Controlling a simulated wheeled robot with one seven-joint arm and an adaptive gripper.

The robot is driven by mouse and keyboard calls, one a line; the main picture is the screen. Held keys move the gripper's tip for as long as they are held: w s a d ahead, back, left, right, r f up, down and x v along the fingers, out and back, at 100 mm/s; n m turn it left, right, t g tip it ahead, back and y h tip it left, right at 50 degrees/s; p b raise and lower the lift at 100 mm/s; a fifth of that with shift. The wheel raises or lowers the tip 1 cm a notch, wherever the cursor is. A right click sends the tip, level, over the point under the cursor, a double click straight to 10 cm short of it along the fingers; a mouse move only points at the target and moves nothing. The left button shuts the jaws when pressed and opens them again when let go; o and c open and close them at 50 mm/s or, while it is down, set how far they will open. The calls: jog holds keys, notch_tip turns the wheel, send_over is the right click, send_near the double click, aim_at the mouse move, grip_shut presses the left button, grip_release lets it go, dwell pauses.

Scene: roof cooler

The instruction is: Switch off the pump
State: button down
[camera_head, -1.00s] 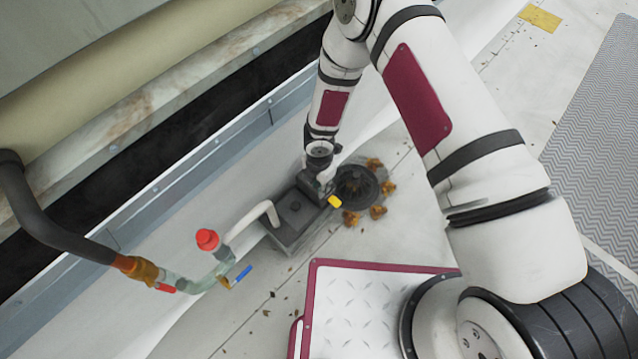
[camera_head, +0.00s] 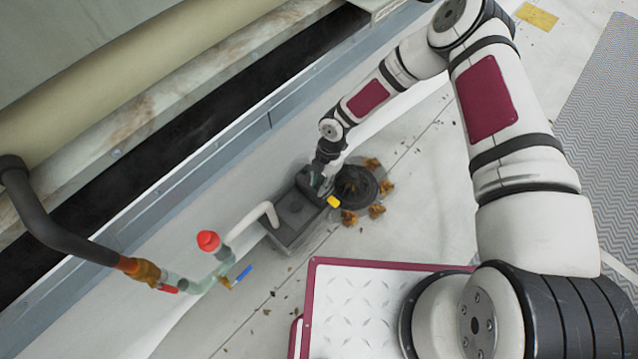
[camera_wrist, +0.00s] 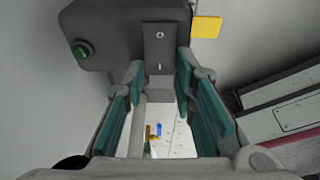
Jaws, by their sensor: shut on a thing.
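The pump is a dark grey box (camera_head: 292,222) with a pale hose, on the floor beside a round drain. My gripper (camera_head: 322,178) is down at the box's far right end, its fingers mostly hidden in the head view. In the wrist view, a dark housing (camera_wrist: 100,35) carries a green button or lamp (camera_wrist: 82,48). A grey plate (camera_wrist: 159,45) with a screw and slot stands beside it. The teal-padded fingers of my gripper (camera_wrist: 160,85) are closed on either side of this plate's lower end. I cannot tell whether the plate is the switch.
A dark drain (camera_head: 356,185) ringed by brown leaf clumps lies right of the pump. A red-capped pipe (camera_head: 208,241) and a blue-handled valve (camera_head: 242,275) stand left. A yellow piece (camera_head: 334,202) sits at the pump's end. The metal ledge runs close behind.

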jog(key=c, duration=1.3)
grip_release()
jog(key=shift+r, duration=0.1)
jog(key=v, duration=1.2)
